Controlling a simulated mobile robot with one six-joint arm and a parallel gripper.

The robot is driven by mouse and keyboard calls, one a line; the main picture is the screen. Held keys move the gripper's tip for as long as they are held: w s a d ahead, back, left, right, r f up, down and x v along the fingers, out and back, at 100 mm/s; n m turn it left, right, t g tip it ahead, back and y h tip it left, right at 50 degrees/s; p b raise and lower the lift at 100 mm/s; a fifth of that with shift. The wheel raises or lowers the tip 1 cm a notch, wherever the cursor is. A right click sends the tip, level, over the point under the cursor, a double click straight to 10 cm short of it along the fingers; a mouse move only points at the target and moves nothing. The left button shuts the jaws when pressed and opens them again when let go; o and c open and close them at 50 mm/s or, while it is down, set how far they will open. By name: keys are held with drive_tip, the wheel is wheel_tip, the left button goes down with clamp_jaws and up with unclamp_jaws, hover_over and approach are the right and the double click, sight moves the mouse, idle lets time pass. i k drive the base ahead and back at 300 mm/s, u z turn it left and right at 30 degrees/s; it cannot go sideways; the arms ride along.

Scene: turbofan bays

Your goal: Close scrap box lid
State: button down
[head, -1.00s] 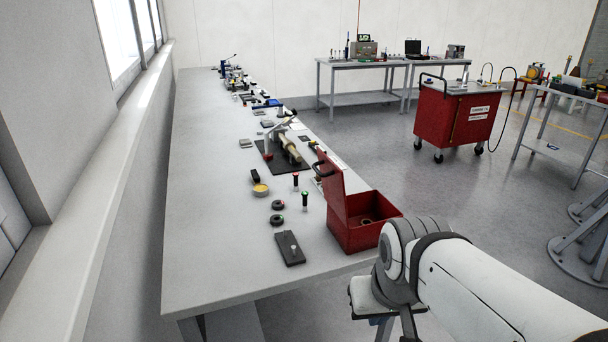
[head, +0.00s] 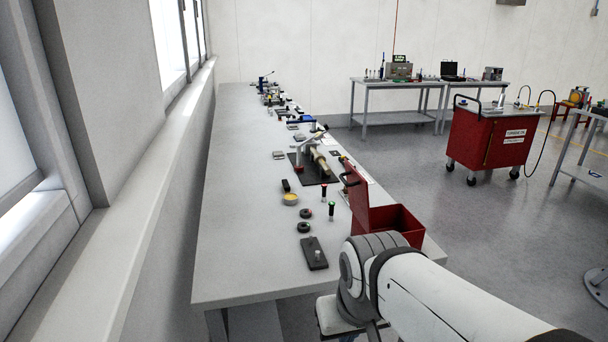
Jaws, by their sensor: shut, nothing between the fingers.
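The red scrap box (head: 408,236) stands on the near right edge of the long grey bench in the head view. Its lid (head: 358,207) is open and stands up on the box's left side, with a black handle (head: 349,180) at its top. The inside of the box shows only in part. My white arm crosses the lower right of the view and covers the near part of the box. My gripper is not in view, so its place relative to the lid cannot be seen.
A red cart (head: 490,140) stands at right. Floor between is clear.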

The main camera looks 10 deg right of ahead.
sight(351, 199)
drive_tip(key=i, duration=1.2)
drive_tip(key=z, duration=0.55)
